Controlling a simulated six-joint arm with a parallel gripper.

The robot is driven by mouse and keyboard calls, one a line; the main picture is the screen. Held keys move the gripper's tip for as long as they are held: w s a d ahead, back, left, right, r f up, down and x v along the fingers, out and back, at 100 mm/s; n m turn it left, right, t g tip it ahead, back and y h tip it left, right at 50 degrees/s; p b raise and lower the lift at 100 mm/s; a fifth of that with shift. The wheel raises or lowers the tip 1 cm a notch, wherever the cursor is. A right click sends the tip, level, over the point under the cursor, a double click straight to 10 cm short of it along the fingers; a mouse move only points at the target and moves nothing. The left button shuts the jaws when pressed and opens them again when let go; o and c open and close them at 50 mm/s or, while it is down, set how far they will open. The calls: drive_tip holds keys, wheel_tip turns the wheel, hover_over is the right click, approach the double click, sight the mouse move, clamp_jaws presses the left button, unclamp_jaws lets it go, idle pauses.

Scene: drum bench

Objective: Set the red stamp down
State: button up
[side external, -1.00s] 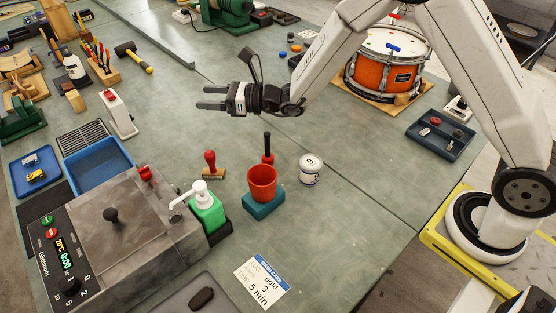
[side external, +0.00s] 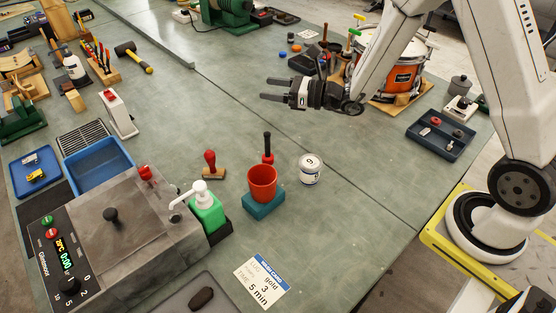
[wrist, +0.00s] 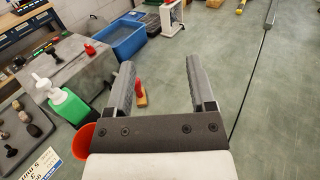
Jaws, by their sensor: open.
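The red stamp (side external: 210,163) stands upright on the green bench, its red handle on a flat wooden base. It is left of the red cup and behind the green pump bottle. In the wrist view the red stamp (wrist: 140,92) shows beyond my gripper, in the gap between the fingers and close to the left one. My gripper (side external: 268,89) is open and empty, held above the bench, apart from the stamp and to its upper right. Both fingers of my gripper (wrist: 161,68) show well spread in the wrist view.
A red cup (side external: 262,183) on a teal block, a black-handled tool (side external: 267,146), a white can (side external: 310,169) and the green pump bottle (side external: 207,209) stand near the stamp. An orange drum (side external: 398,76) is at the back right.

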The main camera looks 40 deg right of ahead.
drive_tip(key=s+d+m+h, duration=0.1)
drive_tip(key=s+d, duration=0.3)
drive_tip(key=shift+s+d+r+t, duration=0.2)
drive_tip(key=shift+s+d+t, duration=0.1)
drive_tip(key=shift+t, duration=0.1)
